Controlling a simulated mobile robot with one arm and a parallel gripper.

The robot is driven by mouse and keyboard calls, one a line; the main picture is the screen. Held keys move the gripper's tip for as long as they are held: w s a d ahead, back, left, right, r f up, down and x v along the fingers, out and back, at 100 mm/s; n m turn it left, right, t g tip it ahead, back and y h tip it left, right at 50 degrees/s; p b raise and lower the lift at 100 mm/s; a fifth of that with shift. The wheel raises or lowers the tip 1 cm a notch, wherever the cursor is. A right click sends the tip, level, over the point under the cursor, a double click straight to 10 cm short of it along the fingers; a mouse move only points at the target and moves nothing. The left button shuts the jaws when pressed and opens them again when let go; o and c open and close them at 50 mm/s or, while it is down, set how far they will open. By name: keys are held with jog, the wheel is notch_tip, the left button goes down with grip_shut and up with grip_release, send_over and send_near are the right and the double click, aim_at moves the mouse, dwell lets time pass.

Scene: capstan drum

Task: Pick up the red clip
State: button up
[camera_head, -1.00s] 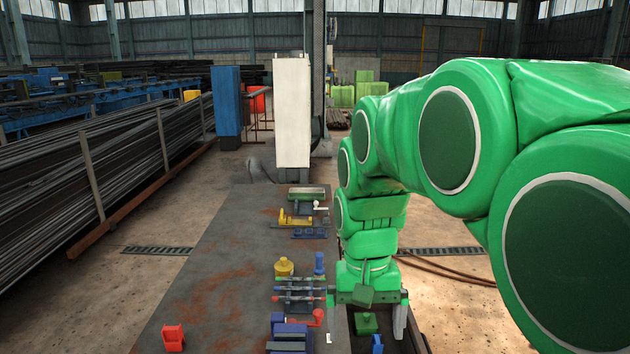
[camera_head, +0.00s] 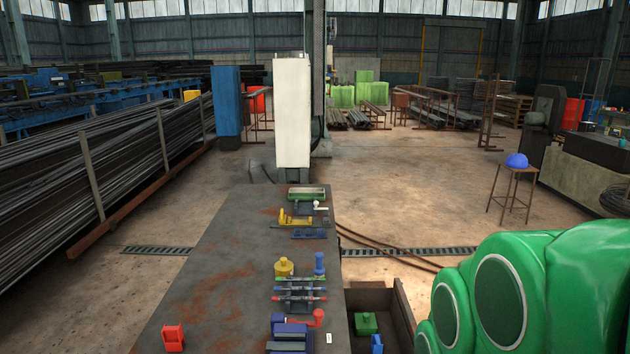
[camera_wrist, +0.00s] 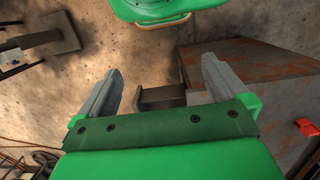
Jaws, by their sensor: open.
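A small red block-like piece, which looks like the red clip (camera_head: 173,337), lies on the front left part of the dark worktable (camera_head: 215,285). A red piece also shows at the right edge of the wrist view (camera_wrist: 306,126), on a rusty grey top; it looks like the same one. My gripper (camera_wrist: 162,85) is open with nothing between its fingers. It is apart from the red piece, which lies to the right of the fingers. The head view does not show my gripper, only my green arm at the lower right.
A blue vise (camera_head: 290,335) with a red knob, a rack of rods (camera_head: 300,288), a yellow pot (camera_head: 284,267) and a blue cylinder (camera_head: 319,263) stand right of the red piece. An open bin (camera_head: 403,312) holding a green block (camera_head: 366,323) adjoins the table's right side.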

aim_at(164, 333)
jog(key=c, duration=1)
jog(key=w+a+f+m+g+y, duration=0.1)
jog(key=w+a+m+y, duration=0.3)
jog(key=w+a, duration=1.05)
jog(key=w+a+f+m+g+y, duration=0.15)
jog(key=w+a+y, duration=0.35)
jog(key=w+a, duration=0.95)
jog(key=w+a+f+m+t+y, duration=0.1)
jog(key=w+a+f+m, duration=0.2)
jog(key=w+a+f, duration=0.2)
jog(key=w+a+f+m+t+y, duration=0.1)
jog(key=w+a+f+m+y, duration=0.1)
jog(key=w+a+f+m, duration=0.2)
jog(key=w+a+f+m+t+y, duration=0.1)
jog(key=w+a+f+m, duration=0.3)
jog(key=a+f, duration=0.3)
jog(key=shift+w+a+f, duration=0.1)
jog(key=shift+w+a, duration=0.3)
jog(key=shift+a, duration=0.45)
jog(key=shift+w+a+f, duration=0.1)
jog(key=shift+w+a, duration=0.3)
jog(key=shift+a, duration=0.45)
jog(key=shift+m+x, duration=0.25)
jog(key=shift+x, duration=1.05)
jog(key=shift+r+x, duration=0.15)
jog(key=shift+x, duration=1.15)
jog(key=shift+r+x, duration=0.15)
jog(key=shift+x, duration=1.15)
